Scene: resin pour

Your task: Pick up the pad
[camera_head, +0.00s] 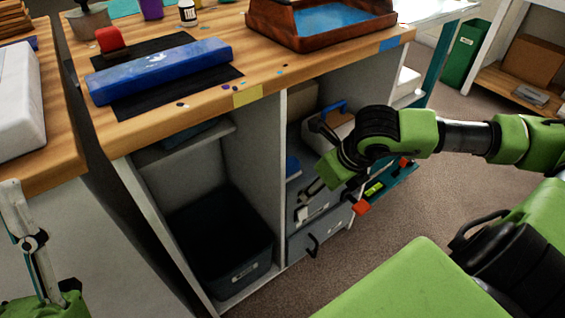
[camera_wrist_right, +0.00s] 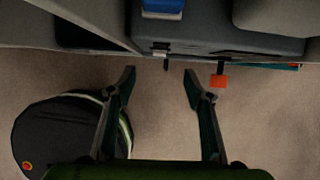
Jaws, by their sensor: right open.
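I cannot tell for sure which thing is the pad. A small red block with a dark underside (camera_head: 111,38) sits on the wooden workbench top. A blue thing (camera_head: 292,166) is partly seen on a shelf inside the bench; a blue thing (camera_wrist_right: 162,8) also shows at the top of the right wrist view. My right gripper (camera_wrist_right: 160,75) is open and empty, over the floor in front of the bench's drawers. My left gripper (camera_head: 30,240) is at the lower left edge, only partly seen, and its jaw opening is unclear.
A blue slab (camera_head: 160,70) lies on a black mat (camera_head: 135,110). A brown tray with blue resin (camera_head: 300,38) stands on the bench top. A dark bin (camera_head: 245,270) fills the lower left bay. An orange piece (camera_wrist_right: 218,81) is near my right finger. The carpet at right is clear.

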